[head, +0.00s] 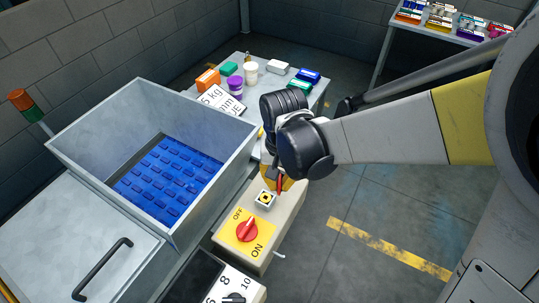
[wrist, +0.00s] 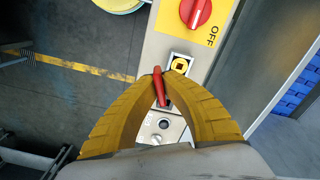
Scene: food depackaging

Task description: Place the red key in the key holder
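The red key (head: 281,184) is held at the tips of my gripper; it shows more clearly in the wrist view (wrist: 159,88). My gripper (wrist: 161,77) has two yellow ridged fingers that meet around the key. The key holder (head: 265,200) is a small white square with a yellow and black centre on top of the beige control box. In the wrist view the key holder (wrist: 180,65) lies just beyond and slightly right of the fingertips. The key appears above the box and apart from the holder. The fingers are largely hidden in the head view.
A red ON/OFF knob (head: 247,230) on a yellow plate sits beside the holder. A grey metal bin (head: 215,112) with blue contents stands left of the box. A table with coloured containers (head: 235,84) is behind. The floor at right is clear.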

